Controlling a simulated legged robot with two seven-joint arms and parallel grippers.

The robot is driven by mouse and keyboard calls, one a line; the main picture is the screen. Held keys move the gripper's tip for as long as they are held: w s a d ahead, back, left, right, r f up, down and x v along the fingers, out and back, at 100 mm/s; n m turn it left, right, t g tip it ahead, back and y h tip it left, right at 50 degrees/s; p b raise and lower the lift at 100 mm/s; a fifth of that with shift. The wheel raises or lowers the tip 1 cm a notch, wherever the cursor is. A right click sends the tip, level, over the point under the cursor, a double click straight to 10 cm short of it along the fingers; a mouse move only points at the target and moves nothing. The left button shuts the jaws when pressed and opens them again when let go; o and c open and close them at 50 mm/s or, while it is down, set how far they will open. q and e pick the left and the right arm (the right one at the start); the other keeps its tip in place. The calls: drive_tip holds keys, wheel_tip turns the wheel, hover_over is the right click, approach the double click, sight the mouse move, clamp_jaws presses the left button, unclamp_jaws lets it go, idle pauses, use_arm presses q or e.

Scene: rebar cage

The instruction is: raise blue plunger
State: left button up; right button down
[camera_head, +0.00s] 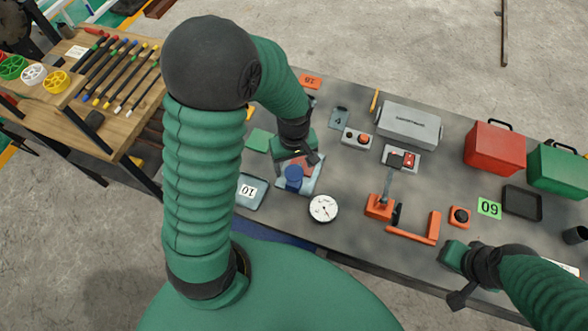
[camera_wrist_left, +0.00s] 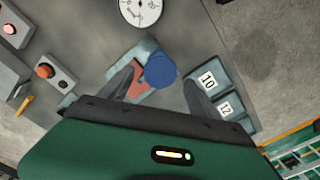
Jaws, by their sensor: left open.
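The blue plunger (camera_head: 292,176) is a round blue knob on a light blue-grey base with a reddish patch, near the table's front edge, left of the white dial gauge (camera_head: 323,209). My left gripper (camera_head: 301,160) is just behind the plunger. In the left wrist view the blue knob (camera_wrist_left: 161,70) shows between the spread dark fingers of my left gripper (camera_wrist_left: 160,77), which is open. I cannot tell whether either finger touches the knob. My right gripper (camera_head: 455,276) is at the front right of the table, apart from the plunger; its finger gap is not clear.
Numbered blue-grey plates (camera_head: 251,191) lie left of the plunger. A button box (camera_head: 357,138) and an orange lever (camera_head: 380,206) stand to the right. Red (camera_head: 494,150) and green (camera_head: 560,170) boxes stand farther right. A wooden tool table (camera_head: 110,75) is at left.

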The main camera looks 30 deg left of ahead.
sight(294, 172)
use_arm(q)
drive_tip(key=f, duration=0.3)
drive_tip(key=shift+w+d+f, duration=0.1)
drive_tip(key=shift+w+f, duration=0.1)
drive_tip(key=shift+f, duration=0.05)
drive_tip(key=shift+s+f, duration=0.25)
drive_tip(key=shift+f, duration=0.15)
drive_tip(key=shift+s, duration=0.1)
drive_tip(key=shift+w, duration=0.2)
drive_tip(key=c, duration=0.6)
clamp_jaws()
